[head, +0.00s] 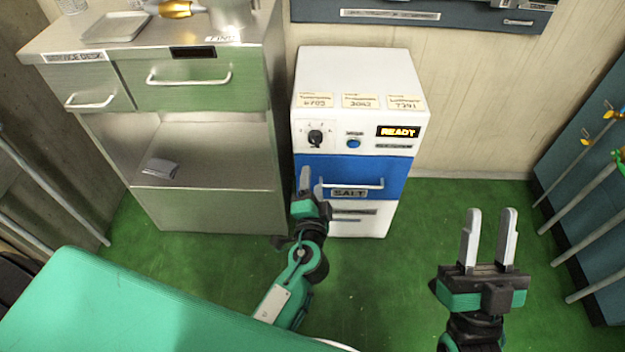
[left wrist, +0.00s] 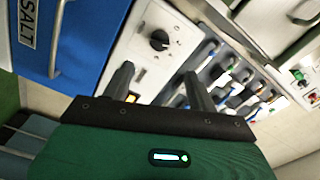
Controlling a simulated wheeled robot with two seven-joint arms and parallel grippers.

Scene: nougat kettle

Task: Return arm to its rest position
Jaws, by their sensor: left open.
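My left gripper (head: 311,183) is in front of the blue drawer marked SALT (head: 360,178) on the white machine (head: 354,75). In the left wrist view its two fingers (left wrist: 156,88) are apart with nothing between them. Past the fingers that view shows the machine's dark knob (left wrist: 159,40) and the SALT drawer with its handle (left wrist: 62,40). I cannot tell whether the left fingers touch the drawer's handle. My right gripper (head: 488,238) is open and empty, pointing up over the green floor at the right.
A metal service desk (head: 205,140) with drawers stands left of the machine. A metal tray (head: 103,27) lies on its top. A teal panel with rods (head: 590,160) is at the right. The green floor (head: 400,270) between the arms is clear. The machine's display (head: 398,132) reads READY.

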